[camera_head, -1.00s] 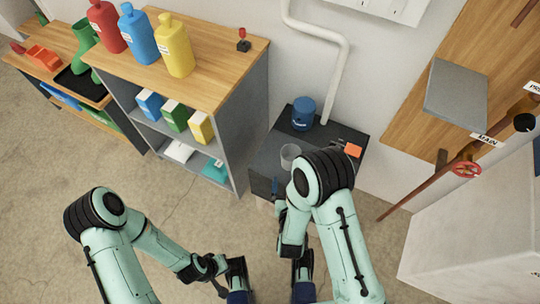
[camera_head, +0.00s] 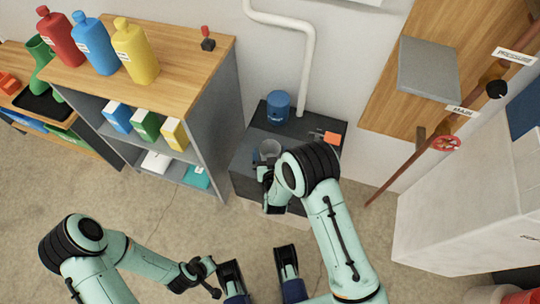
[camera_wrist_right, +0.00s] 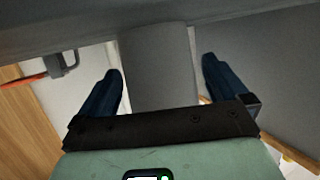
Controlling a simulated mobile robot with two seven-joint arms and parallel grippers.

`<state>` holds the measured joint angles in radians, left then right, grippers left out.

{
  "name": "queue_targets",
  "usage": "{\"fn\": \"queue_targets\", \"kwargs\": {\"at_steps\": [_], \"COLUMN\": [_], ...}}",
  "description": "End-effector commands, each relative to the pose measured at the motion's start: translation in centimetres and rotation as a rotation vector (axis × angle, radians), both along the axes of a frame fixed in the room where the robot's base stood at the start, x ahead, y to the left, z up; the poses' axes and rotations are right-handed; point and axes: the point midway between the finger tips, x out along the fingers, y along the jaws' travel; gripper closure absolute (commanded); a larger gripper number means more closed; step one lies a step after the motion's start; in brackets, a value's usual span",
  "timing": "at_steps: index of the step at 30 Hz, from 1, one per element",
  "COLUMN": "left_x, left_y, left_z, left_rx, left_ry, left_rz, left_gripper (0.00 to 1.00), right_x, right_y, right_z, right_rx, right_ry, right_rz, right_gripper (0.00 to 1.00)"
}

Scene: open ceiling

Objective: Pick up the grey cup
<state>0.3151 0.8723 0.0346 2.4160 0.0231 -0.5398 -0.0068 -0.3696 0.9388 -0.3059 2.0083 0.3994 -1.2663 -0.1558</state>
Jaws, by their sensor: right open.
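The grey cup (camera_head: 270,150) stands upright on top of a small dark cabinet (camera_head: 255,190). My right gripper (camera_head: 265,168) is at the near side of the cup, its fingers partly hidden by my own wrist. In the right wrist view the cup (camera_wrist_right: 158,65) is a grey cylinder between the two dark blue fingers, with gaps showing on both sides. The right gripper is open.
A blue canister (camera_head: 277,107) stands behind the cup, and an orange object (camera_head: 333,138) lies to its right. A shelf unit (camera_head: 205,115) with bottles on top is at left. A pipe with a red valve wheel (camera_head: 446,144) is at right.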

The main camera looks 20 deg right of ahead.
Motion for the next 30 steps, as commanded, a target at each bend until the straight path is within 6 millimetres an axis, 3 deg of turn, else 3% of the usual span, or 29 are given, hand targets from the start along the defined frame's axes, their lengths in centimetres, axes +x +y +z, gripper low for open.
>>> {"fn": "queue_targets", "kwargs": {"at_steps": [8,13,14,23,30], "left_x": [0.2,0.1,0.1,0.1,-0.7], "left_y": [0.1,0.1,0.1,0.0,-0.4], "left_z": [-0.1,-0.1,-0.1,0.0,0.7], "left_rx": [0.002,0.001,0.001,0.001,-0.01], "left_ry": [-0.004,-0.004,-0.004,-0.003,0.018], "left_rz": [0.001,0.001,0.001,0.001,-0.008], "left_gripper": [1.0,1.0,1.0,1.0,1.0], "right_x": [0.4,0.4,0.4,0.4,0.4], "right_y": [0.0,0.0,0.0,0.0,0.0], "right_z": [-0.1,-0.1,0.0,0.1,2.3], "right_rx": [-0.001,0.0,0.0,0.0,0.002], "right_ry": [0.0,0.0,0.0,-0.001,-0.003], "right_rz": [0.001,0.001,0.001,0.001,0.001], "right_gripper": [0.0,0.52,0.55,0.56,0.56]}}
